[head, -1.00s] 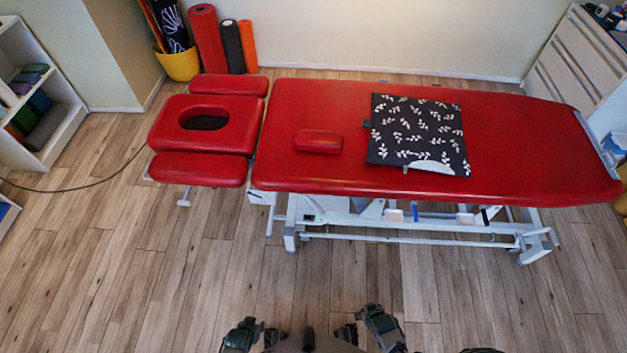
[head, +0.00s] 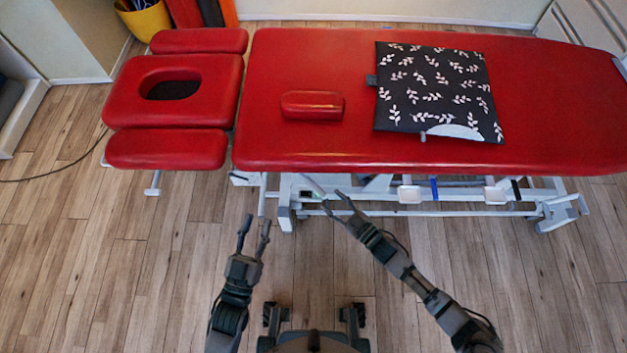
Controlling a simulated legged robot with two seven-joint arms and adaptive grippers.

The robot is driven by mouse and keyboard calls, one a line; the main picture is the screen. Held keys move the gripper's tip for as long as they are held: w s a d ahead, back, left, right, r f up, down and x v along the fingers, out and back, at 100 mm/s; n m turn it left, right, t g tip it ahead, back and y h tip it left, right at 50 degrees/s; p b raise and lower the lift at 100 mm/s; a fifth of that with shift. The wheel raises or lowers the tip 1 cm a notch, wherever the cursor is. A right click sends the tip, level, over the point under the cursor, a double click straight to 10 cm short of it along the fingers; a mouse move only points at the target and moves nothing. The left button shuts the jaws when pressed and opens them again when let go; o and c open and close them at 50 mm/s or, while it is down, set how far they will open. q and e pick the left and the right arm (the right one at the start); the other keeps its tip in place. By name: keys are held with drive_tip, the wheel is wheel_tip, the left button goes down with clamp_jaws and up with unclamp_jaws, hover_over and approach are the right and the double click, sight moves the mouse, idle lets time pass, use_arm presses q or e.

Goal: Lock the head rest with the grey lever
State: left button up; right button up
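The red head rest (head: 222,90) is at the left end of the red treatment table (head: 420,158). It has an oval face hole and a padded bar on each side. A small light grey lever (head: 152,184) hangs below its near armrest pad (head: 166,149); its upper part is hidden. My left gripper (head: 255,226) is open and empty over the floor, right of the lever and apart from it. My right gripper (head: 333,202) has its fingers apart in front of the table's underframe and holds nothing visible.
A small red cushion (head: 312,105) and a black leaf-patterned pillow (head: 436,90) lie on the table. A white underframe (head: 285,205) stands below it. A yellow bucket (head: 145,20) and upright rolls stand at the back left. A dark cable (head: 50,180) lies on the left floor.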

sight(309, 182)
drive_tip(key=x, duration=0.3)
drive_tip(key=b+x, duration=0.1)
drive_tip(key=x, duration=0.2)
drive_tip(key=b+x, duration=0.1)
drive_tip(key=x, duration=0.2)
drive_tip(key=shift+s+a+f, duration=0.2)
drive_tip(key=shift+s+a, duration=0.1)
drive_tip(key=shift+a, duration=0.05)
drive_tip(key=shift+w+a, duration=0.1)
drive_tip(key=shift+w, duration=0.15)
drive_tip(key=shift+w+r, duration=0.15)
use_arm(q)
drive_tip(key=s+r+t, duration=0.1)
drive_tip(key=a+r+t, duration=0.1)
drive_tip(key=r+t, duration=0.1)
drive_tip(key=s+r+t, duration=0.1)
drive_tip(key=shift+s+a+r+n+t, duration=0.15)
drive_tip(key=shift+s+r+n+t, duration=0.15)
drive_tip(key=shift+n, duration=0.1)
use_arm(e)
drive_tip(key=shift+a, duration=0.1)
clamp_jaws()
